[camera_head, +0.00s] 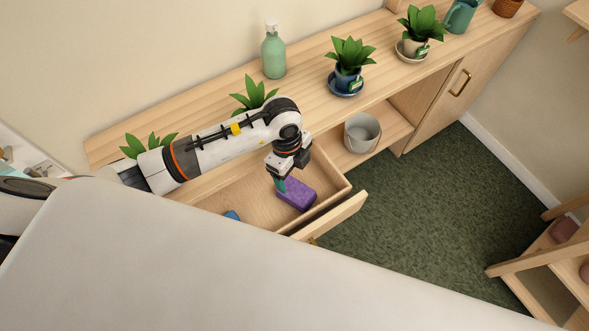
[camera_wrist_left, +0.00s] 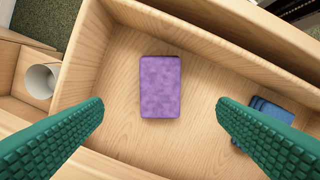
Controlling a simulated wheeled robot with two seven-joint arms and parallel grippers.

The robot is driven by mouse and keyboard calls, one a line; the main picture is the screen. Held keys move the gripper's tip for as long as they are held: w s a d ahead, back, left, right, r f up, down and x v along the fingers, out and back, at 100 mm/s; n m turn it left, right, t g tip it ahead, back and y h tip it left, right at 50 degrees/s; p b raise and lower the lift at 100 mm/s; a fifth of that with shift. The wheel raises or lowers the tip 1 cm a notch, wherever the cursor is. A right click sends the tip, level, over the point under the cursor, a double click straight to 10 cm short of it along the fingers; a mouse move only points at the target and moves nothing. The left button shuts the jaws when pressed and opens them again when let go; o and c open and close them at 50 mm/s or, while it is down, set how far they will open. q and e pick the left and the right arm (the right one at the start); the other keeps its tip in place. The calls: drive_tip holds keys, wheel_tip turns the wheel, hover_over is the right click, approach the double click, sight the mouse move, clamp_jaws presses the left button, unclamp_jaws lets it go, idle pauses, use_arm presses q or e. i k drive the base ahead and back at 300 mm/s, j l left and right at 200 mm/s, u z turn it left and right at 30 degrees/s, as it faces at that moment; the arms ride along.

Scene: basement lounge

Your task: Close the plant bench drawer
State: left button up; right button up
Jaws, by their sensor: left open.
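The plant bench drawer (camera_head: 253,208) is pulled out from the light wood plant bench (camera_head: 300,84), with its front panel (camera_head: 332,217) standing clear of the bench. A purple block (camera_head: 297,194) lies on the drawer floor, and it also shows in the left wrist view (camera_wrist_left: 160,86). A blue item (camera_head: 232,215) lies further left in the drawer, partly hidden by my body. My left gripper (camera_head: 280,183) is over the drawer, pointing down near the purple block. In the left wrist view its green fingers (camera_wrist_left: 160,118) are wide apart with nothing between them. My right gripper is not seen.
A grey bucket (camera_head: 362,132) stands on the open shelf right of the drawer. Potted plants (camera_head: 348,65), a green bottle (camera_head: 273,53) and a watering can (camera_head: 460,16) stand on the bench top. A wooden rack (camera_head: 550,262) is at right. Green carpet (camera_head: 420,220) between is clear.

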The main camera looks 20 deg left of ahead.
sight(253, 198)
drive_tip(key=k+l, duration=0.25)
drive_tip(key=k, duration=0.2)
drive_tip(key=k+l, duration=0.2)
drive_tip(key=k, duration=0.3)
